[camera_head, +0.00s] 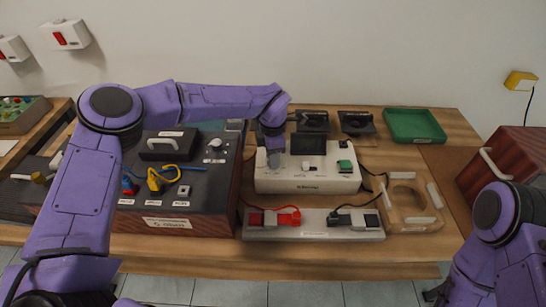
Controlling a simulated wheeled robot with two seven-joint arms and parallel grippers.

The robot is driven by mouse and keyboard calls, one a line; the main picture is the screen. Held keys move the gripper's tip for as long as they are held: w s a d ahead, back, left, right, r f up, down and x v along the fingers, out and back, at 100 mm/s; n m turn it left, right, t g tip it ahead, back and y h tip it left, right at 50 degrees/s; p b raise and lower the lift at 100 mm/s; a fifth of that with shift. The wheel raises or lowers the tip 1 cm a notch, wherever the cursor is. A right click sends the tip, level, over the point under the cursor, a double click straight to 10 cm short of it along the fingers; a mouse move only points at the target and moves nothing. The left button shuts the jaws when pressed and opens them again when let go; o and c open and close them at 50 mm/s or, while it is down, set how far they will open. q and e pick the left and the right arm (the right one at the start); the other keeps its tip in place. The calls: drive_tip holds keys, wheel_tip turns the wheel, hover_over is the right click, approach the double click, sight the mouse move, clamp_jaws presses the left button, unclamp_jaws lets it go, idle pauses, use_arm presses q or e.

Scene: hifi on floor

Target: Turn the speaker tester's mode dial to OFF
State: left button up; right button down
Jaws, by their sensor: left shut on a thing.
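The speaker tester (308,184) is a white box with a dark screen, standing on the wooden bench. My left gripper (273,158) reaches down onto the left part of its top. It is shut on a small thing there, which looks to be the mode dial. The gripper covers the dial, so its pointer and the OFF mark cannot be read. A green part (345,166) sits at the right of the tester's top.
A white strip with red and black clips (312,233) lies in front of the tester. A dark-topped wooden case (205,221) stands to its left. A wooden frame (405,218) lies to the right, and a green tray (414,125) behind. Loose cables run beside the tester.

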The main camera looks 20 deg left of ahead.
use_arm(q)
drive_tip(key=shift+a+n, duration=0.1)
drive_tip(key=shift+n, duration=0.8)
drive_tip(key=o, duration=1)
drive_tip(key=shift+o, duration=0.2)
drive_tip(key=shift+r+b, duration=0.3)
drive_tip(key=shift+r, duration=0.15)
wheel_tip(320, 180, up, 10)
drive_tip(key=b, duration=0.1)
drive_tip(key=shift+f, duration=0.25)
